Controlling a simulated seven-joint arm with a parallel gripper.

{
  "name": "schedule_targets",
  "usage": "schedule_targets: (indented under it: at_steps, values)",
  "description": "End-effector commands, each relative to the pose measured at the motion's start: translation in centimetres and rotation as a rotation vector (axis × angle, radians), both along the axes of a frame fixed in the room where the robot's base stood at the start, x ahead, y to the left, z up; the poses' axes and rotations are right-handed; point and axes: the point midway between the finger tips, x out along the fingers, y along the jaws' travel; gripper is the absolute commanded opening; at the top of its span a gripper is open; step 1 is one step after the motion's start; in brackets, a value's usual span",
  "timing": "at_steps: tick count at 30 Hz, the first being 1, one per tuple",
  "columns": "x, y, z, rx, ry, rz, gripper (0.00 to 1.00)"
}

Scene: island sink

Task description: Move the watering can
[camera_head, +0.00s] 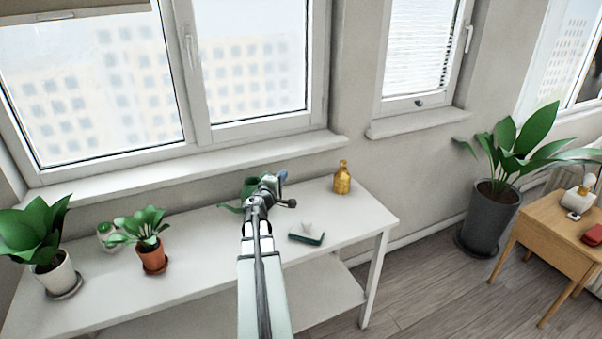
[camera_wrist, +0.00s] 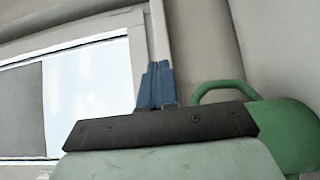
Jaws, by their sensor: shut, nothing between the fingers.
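The green watering can (camera_head: 249,186) stands on the white table by the window wall, partly hidden behind my arm. In the wrist view the can's rounded body (camera_wrist: 292,138) is at the lower right edge, with its looped handle (camera_wrist: 225,88) rising just right of the fingers. My gripper (camera_head: 283,176) is over the back of the table, close to the can. Its blue fingers show in the wrist view (camera_wrist: 155,85), pressed together and empty, pointing up beside the handle. I cannot tell whether the gripper touches the can.
The white table (camera_head: 205,270) also holds a gold bottle (camera_head: 342,178), a green tray-like item (camera_head: 306,236), a small potted plant (camera_head: 152,252), a glass jar (camera_head: 109,237) and a larger plant (camera_head: 45,268). The window sill (camera_head: 180,172) runs behind.

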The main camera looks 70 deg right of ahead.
Motion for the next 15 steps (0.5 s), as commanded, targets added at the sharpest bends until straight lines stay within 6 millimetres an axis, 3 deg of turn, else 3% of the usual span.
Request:
schedule_targets:
  at_steps: [6,15]
  values:
    - [-2.8,-2.9,0.0,0.000,-0.001,-0.002,0.00]
    - [-5.0,-5.0,0.0,-0.001,0.000,0.000,0.00]
